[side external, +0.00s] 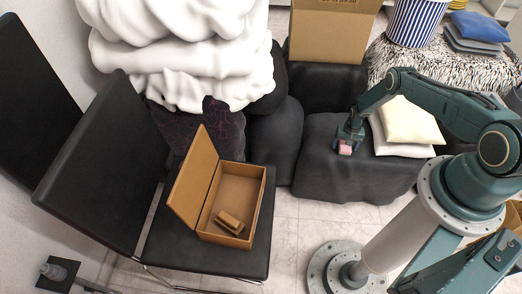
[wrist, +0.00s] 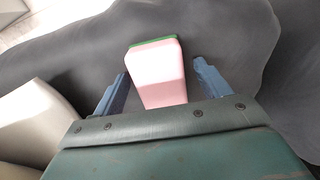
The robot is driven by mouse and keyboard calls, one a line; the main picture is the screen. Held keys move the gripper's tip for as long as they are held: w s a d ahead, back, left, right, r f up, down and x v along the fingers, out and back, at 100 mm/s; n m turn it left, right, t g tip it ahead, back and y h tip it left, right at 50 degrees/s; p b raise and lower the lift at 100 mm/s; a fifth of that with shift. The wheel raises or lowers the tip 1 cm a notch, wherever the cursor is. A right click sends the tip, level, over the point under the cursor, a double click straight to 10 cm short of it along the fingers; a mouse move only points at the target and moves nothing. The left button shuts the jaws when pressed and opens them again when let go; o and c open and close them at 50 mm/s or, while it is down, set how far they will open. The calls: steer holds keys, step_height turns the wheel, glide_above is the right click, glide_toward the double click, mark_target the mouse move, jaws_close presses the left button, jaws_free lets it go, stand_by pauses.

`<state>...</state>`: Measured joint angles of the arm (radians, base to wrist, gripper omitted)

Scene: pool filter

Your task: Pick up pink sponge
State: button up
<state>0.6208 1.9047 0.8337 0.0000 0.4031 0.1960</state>
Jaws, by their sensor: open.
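The pink sponge (wrist: 158,75) has a green layer along its far edge. In the wrist view it lies on a dark grey padded surface, between the two blue fingers of my gripper (wrist: 158,88). The fingers are open, with a gap on each side of the sponge, a wider one at the right. In the side view the sponge (side external: 345,148) shows as a small pink block just below my gripper (side external: 348,139). The near end of the sponge is hidden behind the gripper body in the wrist view.
White-cream cushions (side external: 408,122) lie right of the sponge on the dark padded seat (side external: 335,178). An open brown box (side external: 258,205) with a small brown block (side external: 229,222) inside stands on a black chair (side external: 165,255). A large cardboard box (side external: 328,40) is behind.

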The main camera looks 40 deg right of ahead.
stand_by(0.3)
steer(key=c, duration=1)
steer(key=shift+r, duration=0.2)
step_height(320, 180, up, 20)
steer(key=shift+f, duration=0.2)
stand_by(0.8)
